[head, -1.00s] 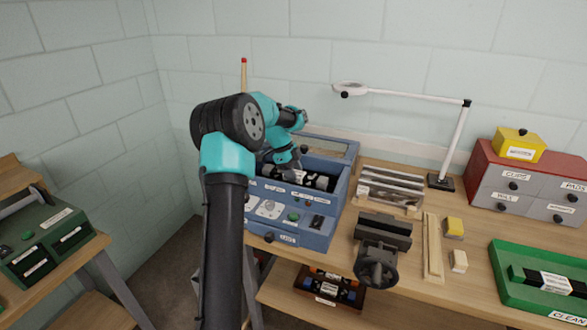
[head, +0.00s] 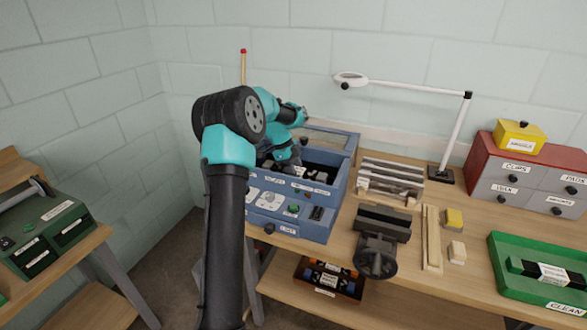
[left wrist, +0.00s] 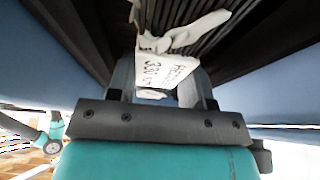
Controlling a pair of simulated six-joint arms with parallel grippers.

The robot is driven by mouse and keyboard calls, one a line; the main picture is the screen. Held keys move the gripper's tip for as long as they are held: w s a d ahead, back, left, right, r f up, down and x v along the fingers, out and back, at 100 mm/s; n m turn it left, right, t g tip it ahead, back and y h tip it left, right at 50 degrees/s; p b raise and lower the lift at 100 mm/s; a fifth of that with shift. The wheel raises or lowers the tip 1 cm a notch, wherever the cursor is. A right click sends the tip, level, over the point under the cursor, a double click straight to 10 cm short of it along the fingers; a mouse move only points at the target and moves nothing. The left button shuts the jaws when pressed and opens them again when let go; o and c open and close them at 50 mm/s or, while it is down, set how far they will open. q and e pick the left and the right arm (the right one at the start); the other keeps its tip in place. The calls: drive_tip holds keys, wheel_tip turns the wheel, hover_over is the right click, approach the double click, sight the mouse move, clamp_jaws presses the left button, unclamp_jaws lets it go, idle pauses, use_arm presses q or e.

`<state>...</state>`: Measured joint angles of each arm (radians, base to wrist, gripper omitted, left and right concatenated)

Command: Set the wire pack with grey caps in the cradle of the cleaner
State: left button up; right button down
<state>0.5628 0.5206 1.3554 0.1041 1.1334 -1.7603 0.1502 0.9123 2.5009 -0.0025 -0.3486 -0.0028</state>
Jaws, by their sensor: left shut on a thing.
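The cleaner (head: 300,228) is a blue box with a glass lid raised at its back and an open well in its top. My left gripper (head: 289,167) reaches down into this well from the left. In the left wrist view the gripper (left wrist: 160,85) is shut on a wire pack (left wrist: 215,45), a row of dark wires with a white printed label band (left wrist: 165,68). The pack is inside or just over the well, mostly hidden by my arm in the head view. Its caps and whether it touches the cradle cannot be made out. My right gripper is not in view.
A slotted rack (head: 392,182), a vice (head: 378,245) and a magnifier lamp (head: 440,140) stand right of the cleaner. A green tray (head: 508,285) holds another pack. A tray (head: 308,285) on the lower shelf holds packs with orange and blue caps.

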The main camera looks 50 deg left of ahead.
use_arm(q)
drive_tip(key=shift+f, duration=0.4)
drive_tip(key=o, duration=1.3)
drive_tip(key=shift+c, duration=0.2)
drive_tip(key=shift+r, duration=0.1)
drive_tip(key=v, duration=1.7)
drive_tip(key=shift+s+a, duration=0.15)
